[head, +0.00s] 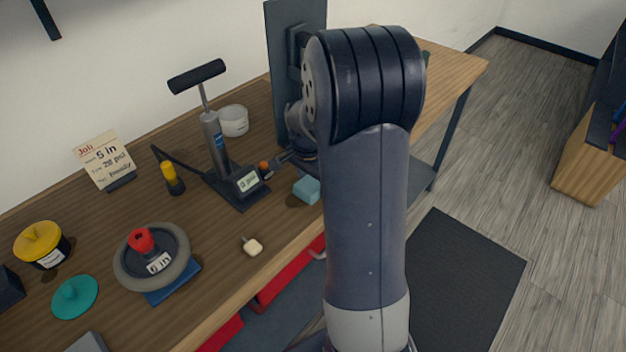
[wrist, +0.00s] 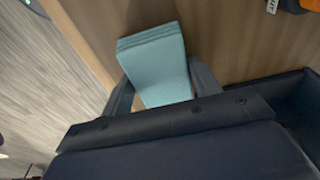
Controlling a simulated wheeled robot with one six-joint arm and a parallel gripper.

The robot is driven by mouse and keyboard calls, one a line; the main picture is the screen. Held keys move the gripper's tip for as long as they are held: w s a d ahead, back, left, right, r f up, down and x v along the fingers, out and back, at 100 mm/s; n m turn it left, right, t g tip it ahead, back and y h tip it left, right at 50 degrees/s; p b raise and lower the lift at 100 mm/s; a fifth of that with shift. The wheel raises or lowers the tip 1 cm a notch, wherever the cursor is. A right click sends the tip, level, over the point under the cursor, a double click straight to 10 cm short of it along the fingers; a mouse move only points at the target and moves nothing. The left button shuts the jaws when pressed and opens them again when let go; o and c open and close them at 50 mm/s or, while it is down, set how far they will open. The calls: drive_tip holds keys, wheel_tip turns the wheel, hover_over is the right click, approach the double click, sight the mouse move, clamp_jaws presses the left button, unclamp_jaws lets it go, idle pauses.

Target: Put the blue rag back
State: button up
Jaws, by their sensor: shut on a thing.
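The blue rag (wrist: 152,55) is a folded, pale blue cloth with several layers. In the wrist view it sits between the two dark fingers of my gripper (wrist: 163,88), which is shut on it. In the head view the rag (head: 307,189) shows near the front edge of the wooden bench, beside my arm, with a dark shadow at its left. I cannot tell whether it touches the bench top or hangs just above it. My gripper's fingers are hidden behind my arm in the head view.
Left of the rag stand a floor pump (head: 213,140) with a gauge, a white tub (head: 233,121) and a yellow-capped bottle (head: 172,178). A wheel (head: 152,258), a teal lid (head: 75,297) and a yellow-lidded jar (head: 41,245) are farther left. A dark upright panel (head: 280,50) stands behind.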

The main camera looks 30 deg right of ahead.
sight(309, 185)
drive_tip(key=shift+f, duration=0.2)
drive_tip(key=o, duration=0.9)
drive_tip(key=shift+r, duration=0.15)
drive_tip(key=r, duration=0.4)
drive_tip(key=a+r, duration=0.1)
drive_tip(key=r, duration=0.7)
drive_tip(key=shift+s+a, duration=0.15)
drive_tip(key=shift+s, duration=0.15)
